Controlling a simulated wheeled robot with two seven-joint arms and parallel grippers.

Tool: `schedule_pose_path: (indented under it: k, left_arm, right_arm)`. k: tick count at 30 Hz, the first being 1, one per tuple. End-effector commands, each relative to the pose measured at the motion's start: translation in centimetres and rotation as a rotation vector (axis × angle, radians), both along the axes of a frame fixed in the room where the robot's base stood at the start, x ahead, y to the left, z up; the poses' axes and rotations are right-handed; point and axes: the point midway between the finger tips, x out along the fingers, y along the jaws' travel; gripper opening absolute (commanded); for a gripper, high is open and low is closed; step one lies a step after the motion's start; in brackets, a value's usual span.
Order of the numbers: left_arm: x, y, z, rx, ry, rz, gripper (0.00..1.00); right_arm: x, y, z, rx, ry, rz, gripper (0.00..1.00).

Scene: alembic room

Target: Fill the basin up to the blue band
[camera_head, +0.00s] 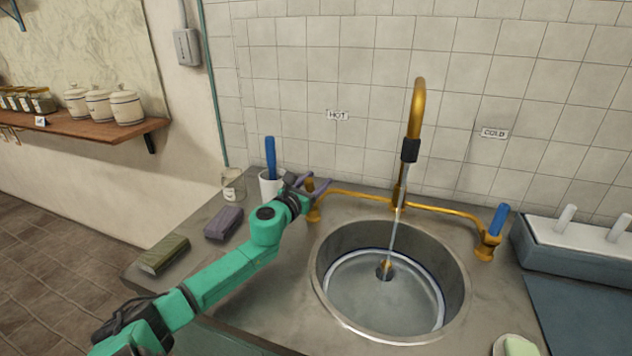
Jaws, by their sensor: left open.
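The round metal basin (462,285) is set into the counter, with a blue band (436,283) and a pale ring around its inner wall. A thin stream of water (393,235) runs from the brass spout (418,95) into it. I cannot tell exactly where the water surface meets the band. A brass fitting (384,268) shows at the basin's middle. My left gripper (312,183) is open at the hot-side brass tap (313,213), under the HOT sign (338,115), and partly hides it. The cold tap (488,245) has a blue lever (499,219).
A dish rack (570,255) is at the right, soap (518,345) at the front.

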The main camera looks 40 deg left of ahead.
Motion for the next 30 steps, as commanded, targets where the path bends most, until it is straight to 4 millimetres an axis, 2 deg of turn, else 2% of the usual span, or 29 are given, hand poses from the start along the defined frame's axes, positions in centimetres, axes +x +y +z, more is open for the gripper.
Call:
schedule_pose_path:
  k: [3,4,8,9,30]
  left_arm:
    - [-0.02,-0.01,-0.04,0.000,0.001,0.000,0.61]
    - [-0.03,-0.01,-0.04,0.000,0.000,0.000,0.53]
    - [-0.04,-0.01,-0.04,-0.001,0.000,0.000,0.03]
    - [-0.04,-0.01,-0.04,0.000,0.000,0.000,0.00]
    - [-0.06,-0.03,-0.07,-0.001,0.001,-0.001,0.00]
  right_arm:
    - [0.04,-0.15,0.01,-0.002,0.000,0.001,0.67]
    - [0.05,-0.17,0.01,-0.002,0.000,0.001,0.67]
    - [0.08,-0.23,0.02,-0.003,-0.002,0.001,0.67]
    - [0.08,-0.23,0.02,-0.003,-0.002,0.001,0.67]
    - [0.12,-0.22,0.02,-0.003,-0.002,0.000,0.67]
